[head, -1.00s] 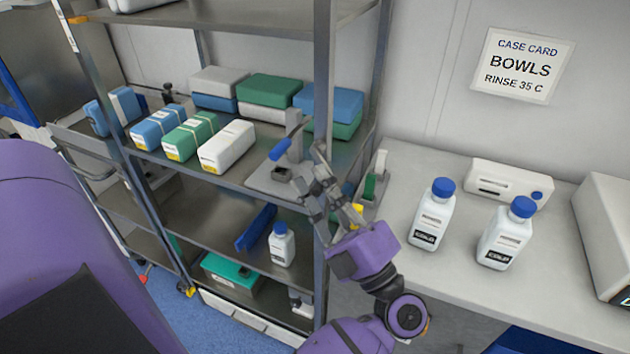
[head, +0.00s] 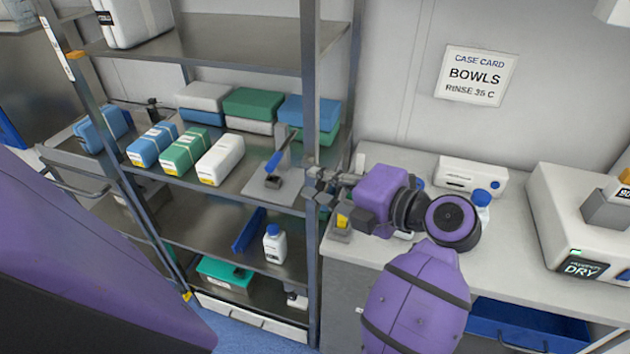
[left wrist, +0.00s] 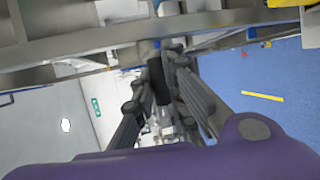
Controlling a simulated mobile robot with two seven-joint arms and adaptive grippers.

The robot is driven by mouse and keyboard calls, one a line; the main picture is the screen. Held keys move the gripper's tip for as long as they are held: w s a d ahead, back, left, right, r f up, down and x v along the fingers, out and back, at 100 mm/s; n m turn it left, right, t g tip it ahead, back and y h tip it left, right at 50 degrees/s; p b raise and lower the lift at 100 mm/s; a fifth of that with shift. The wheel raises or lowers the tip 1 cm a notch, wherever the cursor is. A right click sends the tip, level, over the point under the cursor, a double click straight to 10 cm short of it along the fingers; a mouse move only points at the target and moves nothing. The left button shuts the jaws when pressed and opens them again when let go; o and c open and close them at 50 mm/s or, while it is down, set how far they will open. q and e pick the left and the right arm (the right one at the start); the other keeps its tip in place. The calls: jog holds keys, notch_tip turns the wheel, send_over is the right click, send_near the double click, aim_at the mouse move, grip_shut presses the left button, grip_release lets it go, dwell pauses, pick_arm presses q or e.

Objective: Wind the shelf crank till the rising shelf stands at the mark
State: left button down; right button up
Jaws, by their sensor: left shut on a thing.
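My left gripper (head: 322,186) is at the rack's front right post (head: 309,120). In the left wrist view its fingers (left wrist: 165,85) are shut around a dark, upright cylinder (left wrist: 158,80), which looks like the crank's handle. The rest of the crank is hidden behind the fingers. The upper shelf (head: 240,42) is level, with an orange tab (head: 76,53) at its front left corner. Which line there is the mark is too small to tell. My right gripper is out of view.
The middle shelf holds wrapped packs (head: 185,150) and a blue-handled lever device (head: 272,175). A bottle (head: 274,243) stands lower. Right of my gripper, the counter (head: 510,235) holds a white box (head: 470,175) and a dryer unit (head: 560,225). My left arm hides some bottles.

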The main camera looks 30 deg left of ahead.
pick_arm(q)
jog(key=shift+r+n+h+p, duration=0.4)
jog(key=shift+r+h+p, duration=0.15)
jog(key=shift+h, duration=0.45)
jog(key=c, duration=1.7)
grip_release()
jog(key=shift+f, duration=0.1)
jog(key=shift+c, duration=0.2)
jog(key=v, duration=1.2)
